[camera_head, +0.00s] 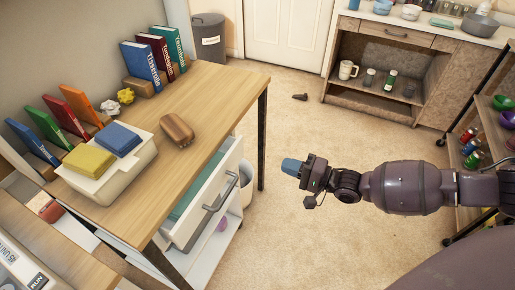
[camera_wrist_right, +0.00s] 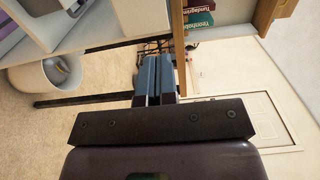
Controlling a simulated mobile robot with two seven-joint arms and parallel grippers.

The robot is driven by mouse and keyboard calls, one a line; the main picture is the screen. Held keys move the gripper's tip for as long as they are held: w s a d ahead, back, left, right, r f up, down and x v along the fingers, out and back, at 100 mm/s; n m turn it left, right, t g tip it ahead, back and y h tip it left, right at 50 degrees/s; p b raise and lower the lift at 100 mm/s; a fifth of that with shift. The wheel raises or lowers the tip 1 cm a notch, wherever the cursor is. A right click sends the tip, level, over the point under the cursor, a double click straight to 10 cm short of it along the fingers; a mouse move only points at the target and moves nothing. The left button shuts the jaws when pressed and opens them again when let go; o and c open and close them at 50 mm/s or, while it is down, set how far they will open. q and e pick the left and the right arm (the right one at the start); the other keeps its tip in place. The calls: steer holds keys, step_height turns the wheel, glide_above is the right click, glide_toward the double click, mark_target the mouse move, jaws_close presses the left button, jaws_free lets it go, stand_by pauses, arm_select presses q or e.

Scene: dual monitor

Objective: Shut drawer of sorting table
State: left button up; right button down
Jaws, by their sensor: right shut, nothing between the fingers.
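The sorting table (camera_head: 225,88) has a wooden top and stands at the left in the head view. Its white drawer (camera_head: 188,236) sticks out from under the top on the side facing my right arm, with a grey bar handle (camera_head: 219,194) on its front. A strip of its greenish inside shows. My right gripper (camera_head: 291,166) is to the right of the drawer front, apart from it, with its blue fingers shut and empty. The shut fingers also show in the right wrist view (camera_wrist_right: 156,76). My left gripper is in neither view.
A brown block (camera_head: 177,129), a white box (camera_head: 112,178) and several books lie or stand on the table. A white bin (camera_head: 246,180) stands on the floor beside the drawer; it also shows in the wrist view (camera_wrist_right: 27,78). Open carpet (camera_head: 290,225) lies around my right gripper.

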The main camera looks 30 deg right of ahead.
mark_target(236, 147)
steer(key=b+x, duration=0.1)
steer(key=x, duration=1.1)
steer(key=shift+w+a+f+b, duration=0.1)
steer(key=shift+w+a+b, duration=0.15)
steer(key=shift+b, duration=0.1)
steer(key=shift+w+a, duration=0.3)
steer(key=shift+w, duration=0.15)
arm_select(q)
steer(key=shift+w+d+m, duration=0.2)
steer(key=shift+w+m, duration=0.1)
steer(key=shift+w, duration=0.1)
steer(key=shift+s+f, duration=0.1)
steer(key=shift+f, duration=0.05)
arm_select(e)
steer(key=b+x, duration=0.1)
steer(key=x, duration=0.3)
steer(key=shift+w+a, duration=0.1)
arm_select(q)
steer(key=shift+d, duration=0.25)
arm_select(e)
steer(key=shift+w+r, duration=0.1)
steer(key=shift+r, duration=0.25)
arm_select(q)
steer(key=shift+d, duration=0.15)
